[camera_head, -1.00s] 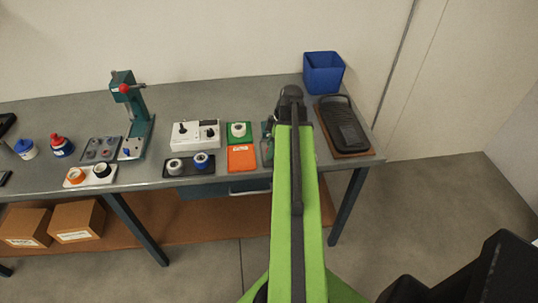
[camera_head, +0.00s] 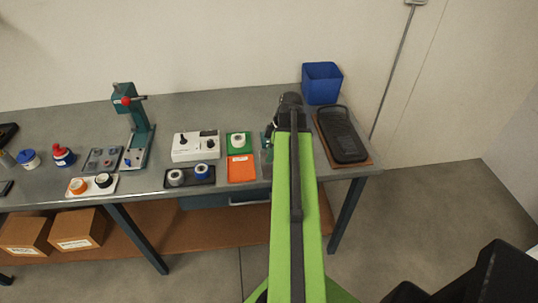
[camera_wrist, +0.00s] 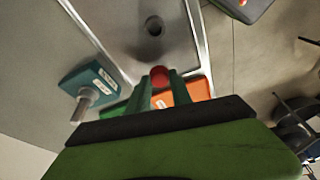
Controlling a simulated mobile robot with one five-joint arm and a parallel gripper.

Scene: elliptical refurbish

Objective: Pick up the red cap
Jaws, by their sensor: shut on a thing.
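The red cap (camera_wrist: 161,75) is small and round and sits between the two green fingers of my gripper (camera_wrist: 161,82) in the wrist view. The fingers are shut on it and hide its sides. In the head view, my gripper (camera_head: 267,137) shows only in part beside the dark end of my arm, right of the green and orange trays, and the cap cannot be made out there.
The orange tray (camera_head: 241,170) and green tray (camera_head: 239,150) lie left of my arm, with a white control box (camera_head: 196,155) beyond. A black case (camera_head: 342,135) and blue bin (camera_head: 321,84) stand to the right. A teal press (camera_head: 138,130) stands farther left.

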